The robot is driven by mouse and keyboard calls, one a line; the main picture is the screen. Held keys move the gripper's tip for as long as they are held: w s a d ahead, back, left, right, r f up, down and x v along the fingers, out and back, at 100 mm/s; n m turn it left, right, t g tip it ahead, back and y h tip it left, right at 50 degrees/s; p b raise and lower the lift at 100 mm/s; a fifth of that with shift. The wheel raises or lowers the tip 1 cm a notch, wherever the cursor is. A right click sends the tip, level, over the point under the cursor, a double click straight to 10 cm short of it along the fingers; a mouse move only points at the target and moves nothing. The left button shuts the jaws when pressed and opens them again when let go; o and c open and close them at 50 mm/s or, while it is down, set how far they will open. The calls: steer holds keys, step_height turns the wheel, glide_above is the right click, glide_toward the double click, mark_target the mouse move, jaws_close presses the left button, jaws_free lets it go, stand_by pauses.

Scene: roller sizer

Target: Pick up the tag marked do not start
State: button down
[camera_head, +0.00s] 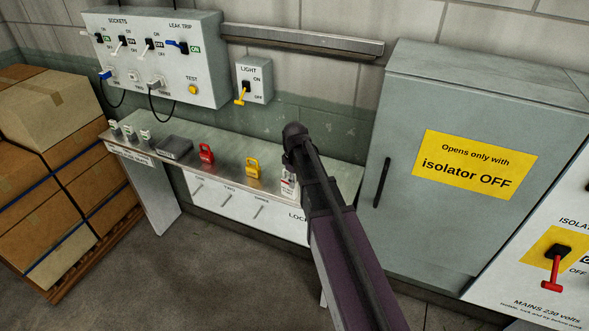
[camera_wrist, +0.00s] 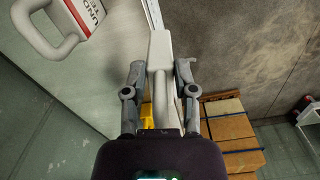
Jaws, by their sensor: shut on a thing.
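In the wrist view my gripper (camera_wrist: 160,68) is shut on a pale tag (camera_wrist: 160,46) with a thick loop. The tag is seen nearly edge-on between the two fingers, and its wording is turned out of sight. A second tag (camera_wrist: 88,13), with a red panel reading in part "UND" and "TE" and a white loop (camera_wrist: 48,38), lies on the shelf to the left, apart from the fingers. In the head view a white tag (camera_head: 288,188) shows beside my arm at the shelf's right part; its print is too small to read. My arm hides the fingertips there.
The narrow metal shelf (camera_head: 225,176) carries a red padlock (camera_head: 206,156), a yellow padlock (camera_head: 252,170), a dark block (camera_head: 174,148) and several small plugs at its left. A grey cabinet (camera_head: 440,230) stands right, stacked cartons (camera_head: 65,160) left. The floor in front is clear.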

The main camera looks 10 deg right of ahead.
steer(key=s, duration=0.6)
steer(key=shift+s+a+r, duration=0.2)
steer(key=shift+a+r, duration=0.15)
steer(key=shift+a, duration=0.1)
stand_by(0.7)
